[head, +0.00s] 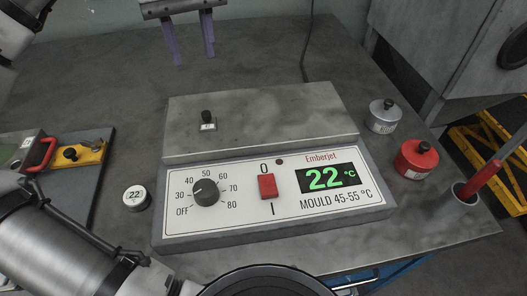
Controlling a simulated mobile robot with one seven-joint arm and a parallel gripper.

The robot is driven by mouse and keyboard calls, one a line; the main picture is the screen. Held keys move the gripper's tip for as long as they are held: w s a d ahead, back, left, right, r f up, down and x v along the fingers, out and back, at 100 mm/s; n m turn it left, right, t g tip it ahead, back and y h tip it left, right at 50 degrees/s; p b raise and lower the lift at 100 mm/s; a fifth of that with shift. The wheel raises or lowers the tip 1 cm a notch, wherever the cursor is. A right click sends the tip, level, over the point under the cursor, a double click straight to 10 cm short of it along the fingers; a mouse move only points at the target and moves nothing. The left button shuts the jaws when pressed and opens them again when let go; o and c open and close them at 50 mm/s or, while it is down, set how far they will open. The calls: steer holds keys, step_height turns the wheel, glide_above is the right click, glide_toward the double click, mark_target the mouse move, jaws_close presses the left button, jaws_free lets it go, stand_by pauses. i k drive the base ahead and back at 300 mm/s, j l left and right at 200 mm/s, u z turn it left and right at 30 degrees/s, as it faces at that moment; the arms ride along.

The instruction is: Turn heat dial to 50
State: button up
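The heat dial (206,193) is a dark round knob on the white front panel of the mould control box (347,137). Its scale runs from OFF through 30, 40, 50, 60 and 70 to 80. Its small pale mark points to the left, near 30; the exact reading is hard to tell. The display (326,178) shows a green 22 °C. My gripper (195,60) is at the top of the view, with two purple fingers apart and nothing between them. It is well away from the dial, beyond the box.
A red rocker switch (267,186) sits between dial and display. A small black lever (207,121) stands on the box top. A round 22 gauge (136,198) lies left. Grey (383,116) and red (415,158) canisters stand right. Table behind the box is clear.

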mark_target(206, 193)
steer(key=k+l, duration=0.15)
steer(key=l, duration=0.15)
steer(key=k+l, duration=0.15)
steer(key=l, duration=0.2)
steer(key=k+l, duration=0.15)
steer(key=l, duration=0.15)
steer(key=k+l, duration=0.15)
steer(key=l, duration=0.2)
steer(key=z, duration=0.05)
